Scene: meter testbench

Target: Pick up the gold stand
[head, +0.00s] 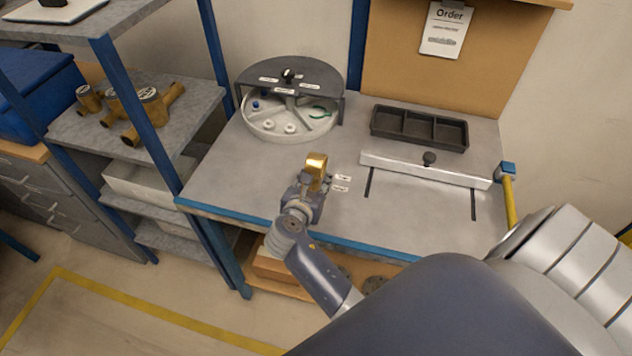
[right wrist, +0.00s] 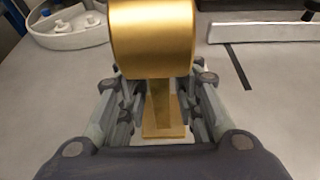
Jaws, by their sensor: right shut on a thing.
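The gold stand (head: 317,163) is at the front left part of the grey workbench. My right gripper (head: 311,182) is at it, with the stand's top showing beyond the fingers. In the right wrist view, the stand's wide rounded gold top (right wrist: 152,40) fills the upper middle, and a narrower stem and flat foot show below it. The fingers of my right gripper (right wrist: 160,105) are on both sides of the stem and shut on it. Whether the foot touches the bench is hard to tell. My left gripper is not in view.
A round white sorting tray (head: 290,133) stands at the bench's back left. A black compartment tray (head: 420,128) and a white bar with a black knob (head: 425,170) are to the right. A shelf with brass meter bodies (head: 150,105) stands at the left.

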